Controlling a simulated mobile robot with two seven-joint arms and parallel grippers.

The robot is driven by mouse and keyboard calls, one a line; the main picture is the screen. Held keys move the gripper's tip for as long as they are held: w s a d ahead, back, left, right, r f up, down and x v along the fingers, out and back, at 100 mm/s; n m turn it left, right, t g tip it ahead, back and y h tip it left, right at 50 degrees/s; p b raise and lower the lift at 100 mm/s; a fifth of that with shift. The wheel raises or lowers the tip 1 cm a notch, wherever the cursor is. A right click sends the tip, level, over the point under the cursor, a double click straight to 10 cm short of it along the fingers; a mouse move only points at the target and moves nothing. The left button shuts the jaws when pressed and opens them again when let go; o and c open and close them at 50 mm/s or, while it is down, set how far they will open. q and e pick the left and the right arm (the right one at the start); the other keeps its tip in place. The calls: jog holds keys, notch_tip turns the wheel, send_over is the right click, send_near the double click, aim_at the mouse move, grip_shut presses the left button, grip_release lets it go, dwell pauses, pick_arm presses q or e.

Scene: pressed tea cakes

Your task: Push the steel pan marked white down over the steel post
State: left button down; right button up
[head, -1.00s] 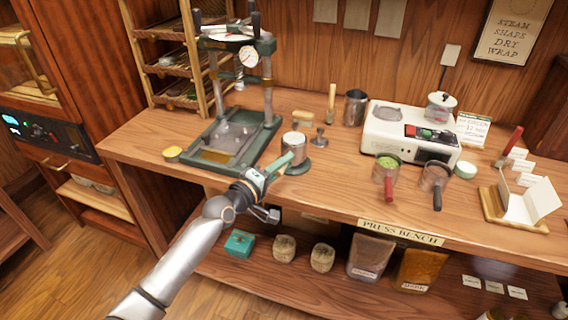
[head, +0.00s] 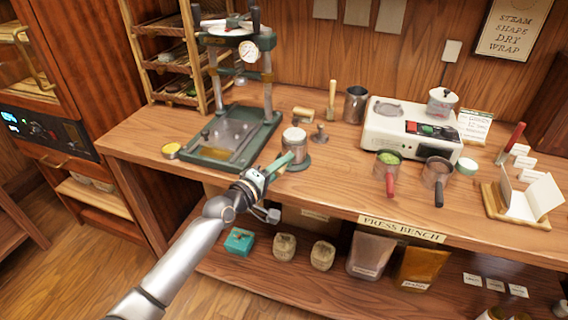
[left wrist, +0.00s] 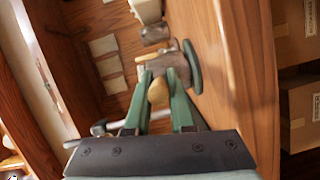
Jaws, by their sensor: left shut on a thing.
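A steel pan (head: 294,141) with a pale top edge stands upright over a dark green round base (head: 299,166) on the bench. The steel post is not visible; the pan seems to hide it, and I cannot tell how far down the pan sits. My left gripper (head: 285,162) is at the near left side of the pan. In the left wrist view the green fingers are shut on its tan handle (left wrist: 158,92), with the steel pan wall (left wrist: 177,62) and green base (left wrist: 194,68) beyond. My right gripper is not in view.
A green press (head: 232,140) stands left of the pan. A small steel tamper (head: 320,133) and a wooden-handled tool (head: 302,114) lie close behind. A white machine (head: 405,130) and two handled pans, red (head: 389,162) and black (head: 437,172), stand right. Front bench edge is near.

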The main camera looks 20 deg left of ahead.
pick_arm(q)
jog(key=shift+f+b, duration=0.45)
jog(key=shift+f, duration=0.05)
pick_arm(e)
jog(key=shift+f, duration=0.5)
pick_arm(q)
jog(key=c, duration=0.7)
grip_release()
jog(key=shift+f, duration=0.2)
jog(key=shift+s+a+r, duration=0.15)
jog(key=shift+s, duration=0.25)
jog(key=f+p+v, duration=0.1)
jog(key=v, duration=1.1)
jog(key=s+d+f+m+g+y+p, duration=0.1)
jog(key=s+d+f+m+g+p, duration=0.1)
jog(key=s+f+m, duration=0.2)
jog(key=s+d+f+m+g+y+p, duration=0.1)
jog(key=s+f+m, duration=0.4)
jog(key=s, duration=0.5)
jog(key=s+d+f+m+g+y+p, duration=0.1)
jog(key=s+d+f+m+g+p, duration=0.2)
jog(key=s+f, duration=0.4)
jog(key=shift+s+m+g+y+p, duration=0.4)
jog(key=shift+m+p, duration=0.4)
jog(key=shift+p, duration=0.05)
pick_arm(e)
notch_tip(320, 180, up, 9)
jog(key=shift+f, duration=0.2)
